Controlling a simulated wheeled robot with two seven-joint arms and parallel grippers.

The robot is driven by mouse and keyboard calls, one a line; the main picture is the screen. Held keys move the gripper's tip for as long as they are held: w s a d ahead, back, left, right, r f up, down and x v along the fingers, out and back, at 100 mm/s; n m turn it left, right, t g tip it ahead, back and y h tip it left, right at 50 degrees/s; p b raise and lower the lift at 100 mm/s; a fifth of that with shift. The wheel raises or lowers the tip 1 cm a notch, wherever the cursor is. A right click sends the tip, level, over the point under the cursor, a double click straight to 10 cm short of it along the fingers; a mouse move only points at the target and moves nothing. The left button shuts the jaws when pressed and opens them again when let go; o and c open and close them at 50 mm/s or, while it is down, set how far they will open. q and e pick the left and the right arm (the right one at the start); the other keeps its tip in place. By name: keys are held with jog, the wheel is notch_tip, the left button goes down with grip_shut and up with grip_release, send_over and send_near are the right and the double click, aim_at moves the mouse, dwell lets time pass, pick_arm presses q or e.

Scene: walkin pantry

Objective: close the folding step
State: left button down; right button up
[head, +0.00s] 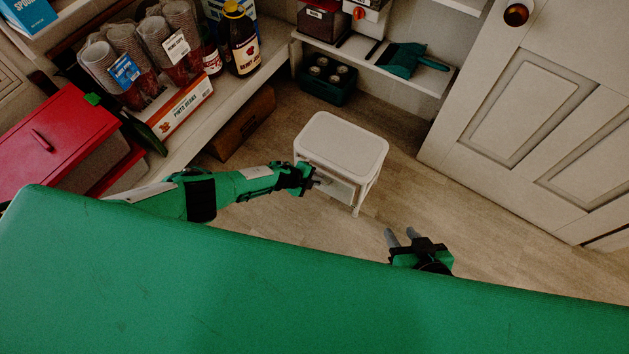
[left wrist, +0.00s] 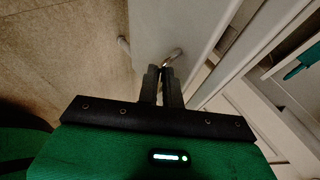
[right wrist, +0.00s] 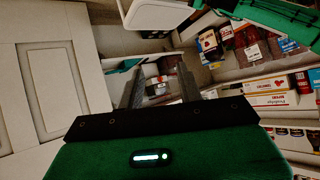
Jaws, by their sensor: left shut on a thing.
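The folding step (head: 341,142) is a white stool with a rounded top and thin legs, standing upright on the floor. A pale lower panel (head: 333,188) shows under its top on the near side; its exact angle is hard to tell. My left gripper (head: 318,181) is at this panel. In the left wrist view its fingers (left wrist: 163,72) are shut on a small metal loop handle (left wrist: 174,56) on the panel (left wrist: 160,28). My right gripper (head: 400,236) is open and empty, apart from the stool at its lower right. It also shows in the right wrist view (right wrist: 160,82).
A panelled door (head: 530,110) stands at the right. A shelf (head: 225,97) with bottles, cups and boxes runs along the left, beside a red chest (head: 60,135). A low shelf (head: 375,62) holds a green dustpan. Floor around the stool is clear.

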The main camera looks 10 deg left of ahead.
pick_arm(q)
jog(key=c, duration=1.8)
grip_release()
jog(key=shift+w+d+r, duration=0.1)
jog(key=shift+d, duration=0.05)
jog(key=shift+c, duration=0.2)
jog(key=shift+r, duration=0.1)
pick_arm(e)
jog(key=shift+r, duration=0.1)
